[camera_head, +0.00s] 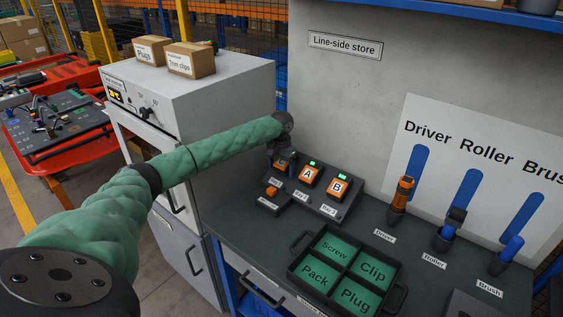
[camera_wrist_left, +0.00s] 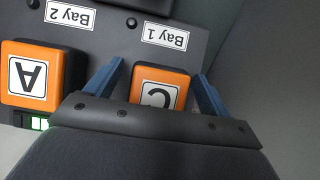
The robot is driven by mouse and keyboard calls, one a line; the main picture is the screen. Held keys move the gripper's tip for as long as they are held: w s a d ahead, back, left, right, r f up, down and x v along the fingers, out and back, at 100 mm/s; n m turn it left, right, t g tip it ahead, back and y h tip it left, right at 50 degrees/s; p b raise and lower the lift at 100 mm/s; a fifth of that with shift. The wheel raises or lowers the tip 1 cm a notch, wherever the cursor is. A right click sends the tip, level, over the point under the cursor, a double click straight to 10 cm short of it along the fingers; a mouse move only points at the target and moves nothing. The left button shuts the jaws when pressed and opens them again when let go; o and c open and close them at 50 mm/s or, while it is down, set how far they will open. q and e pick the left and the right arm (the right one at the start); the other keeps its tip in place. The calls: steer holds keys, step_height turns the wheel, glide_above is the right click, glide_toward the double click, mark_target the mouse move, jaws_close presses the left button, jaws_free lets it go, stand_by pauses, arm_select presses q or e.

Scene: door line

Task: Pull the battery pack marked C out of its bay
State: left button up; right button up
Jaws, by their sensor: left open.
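The orange battery pack C (camera_wrist_left: 160,88) sits at Bay 1 in the left wrist view, its letter upside down and its near part hidden by my gripper body. My left gripper (camera_wrist_left: 158,70) is open, with one blue finger on each side of pack C; I cannot tell whether they touch it. In the head view my left gripper (camera_head: 283,163) is over the left end of the dark bay rack (camera_head: 325,211) and mostly hides pack C. Battery pack A (camera_wrist_left: 35,75) sits beside it at Bay 2. Battery pack B (camera_head: 338,189) is at the right of the rack. My right gripper is out of view.
A small box with an orange knob (camera_head: 272,191) stands before the rack. A tray with green compartments (camera_head: 295,274) lies in front on the bench. Driver (camera_head: 402,194), roller (camera_head: 450,228) and brush (camera_head: 508,250) stand in holders at the right. A grey cabinet (camera_head: 215,92) stands left.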

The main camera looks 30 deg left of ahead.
arm_select(q)
steer(key=shift+f, duration=0.1)
steer(key=shift+c, duration=0.4)
steer(key=c, duration=1.3)
steer(key=shift+c, duration=0.5)
steer(key=shift+r, duration=0.2)
steer(key=shift+s+r+p, duration=0.25)
steer(key=shift+r+p, duration=0.05)
steer(key=shift+p, duration=0.1)
